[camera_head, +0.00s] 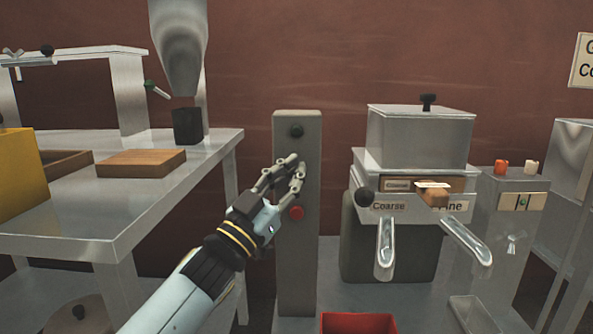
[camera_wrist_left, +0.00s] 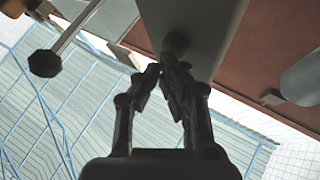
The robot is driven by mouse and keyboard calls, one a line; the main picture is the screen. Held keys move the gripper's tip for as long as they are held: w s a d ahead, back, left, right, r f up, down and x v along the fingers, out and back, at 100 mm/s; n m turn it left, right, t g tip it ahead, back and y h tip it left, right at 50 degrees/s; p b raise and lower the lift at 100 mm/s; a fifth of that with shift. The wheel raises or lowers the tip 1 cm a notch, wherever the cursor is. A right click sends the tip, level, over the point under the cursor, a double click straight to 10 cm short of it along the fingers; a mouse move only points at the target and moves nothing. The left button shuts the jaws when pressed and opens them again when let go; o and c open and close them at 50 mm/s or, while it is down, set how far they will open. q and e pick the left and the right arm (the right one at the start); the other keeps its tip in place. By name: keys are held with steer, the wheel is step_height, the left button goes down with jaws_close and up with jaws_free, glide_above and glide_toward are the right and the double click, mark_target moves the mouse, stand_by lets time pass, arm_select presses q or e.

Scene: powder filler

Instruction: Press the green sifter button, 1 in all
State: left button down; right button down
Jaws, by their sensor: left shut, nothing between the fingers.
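A grey upright post (camera_head: 296,255) stands in the middle of the head view. It has a dark round knob or button (camera_head: 296,130) near its top and a red button (camera_head: 296,212) lower down. No clearly green button shows on the post; part of its face is hidden by my left gripper. My left gripper (camera_head: 296,164) is shut and empty, in front of the post between those two. In the left wrist view its fingertips (camera_wrist_left: 168,69) come together just below a dark round button (camera_wrist_left: 176,43) on the post; I cannot tell whether they touch. My right gripper is not in view.
A metal table (camera_head: 75,240) with a wooden block (camera_head: 142,162) is at left. A sifter machine (camera_head: 420,140) marked "Coarse", with two metal chutes, stands right of the post. A red bin (camera_head: 358,323) is below. A grey cabinet (camera_head: 515,225) with a small green control stands further right.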

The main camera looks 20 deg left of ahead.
arm_select(q)
steer(key=shift+w+a, duration=0.1)
steer(key=shift+w, duration=0.2)
stand_by(0.5)
steer(key=shift+s+d+p, duration=0.25)
steer(key=shift+s+p, duration=0.3)
steer(key=shift+s, duration=0.3)
steer(key=s+p, duration=0.1)
steer(key=s, duration=0.1)
steer(key=s+d+p, duration=0.1)
steer(key=s, duration=0.1)
steer(key=shift+s+d+p, duration=0.2)
steer(key=shift+s+p, duration=0.1)
steer(key=shift+s, duration=0.1)
stand_by(0.4)
